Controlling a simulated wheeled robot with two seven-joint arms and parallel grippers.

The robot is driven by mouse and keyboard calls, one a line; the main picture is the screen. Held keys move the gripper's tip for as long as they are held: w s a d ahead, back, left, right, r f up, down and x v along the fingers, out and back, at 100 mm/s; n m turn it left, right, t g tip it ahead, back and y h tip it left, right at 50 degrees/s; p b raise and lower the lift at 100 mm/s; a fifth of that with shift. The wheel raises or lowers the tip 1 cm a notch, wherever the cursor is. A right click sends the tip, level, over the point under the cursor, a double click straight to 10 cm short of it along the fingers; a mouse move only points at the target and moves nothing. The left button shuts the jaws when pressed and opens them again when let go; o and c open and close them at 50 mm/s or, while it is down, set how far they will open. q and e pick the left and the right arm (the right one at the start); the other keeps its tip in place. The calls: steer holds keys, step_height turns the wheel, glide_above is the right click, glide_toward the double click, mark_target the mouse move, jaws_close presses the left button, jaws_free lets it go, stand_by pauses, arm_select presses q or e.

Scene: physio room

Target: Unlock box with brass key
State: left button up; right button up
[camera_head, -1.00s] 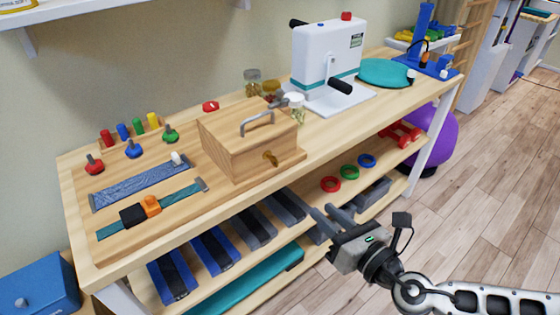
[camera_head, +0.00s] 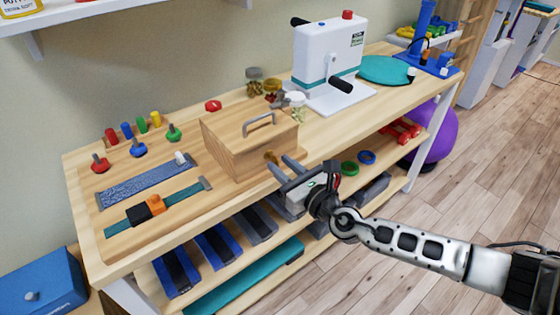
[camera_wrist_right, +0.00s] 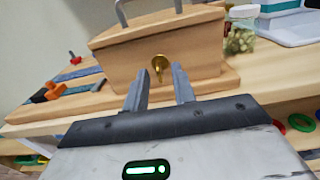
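A wooden box (camera_head: 232,150) with a metal handle (camera_head: 258,123) on its lid stands on the wooden bench. The brass key (camera_head: 271,157) sits at the lock in the front face of the box. In the right wrist view the box (camera_wrist_right: 190,58) is ahead, and the key (camera_wrist_right: 159,65) shows upright, just beyond and between the fingertips. My right gripper (camera_head: 279,167) is open, its two fingers close in front of the key. In the right wrist view the gripper (camera_wrist_right: 160,82) shows nothing between its fingers. My left gripper is not in view.
The wooden bench (camera_head: 85,205) also carries a board with coloured knobs and straps left of the box. A white crank machine (camera_head: 328,58) and small jars stand to the right. A lower shelf holds weights and rings.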

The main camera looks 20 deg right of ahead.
steer(key=shift+w+a, duration=0.25)
steer(key=shift+w, duration=0.4)
jaws_close()
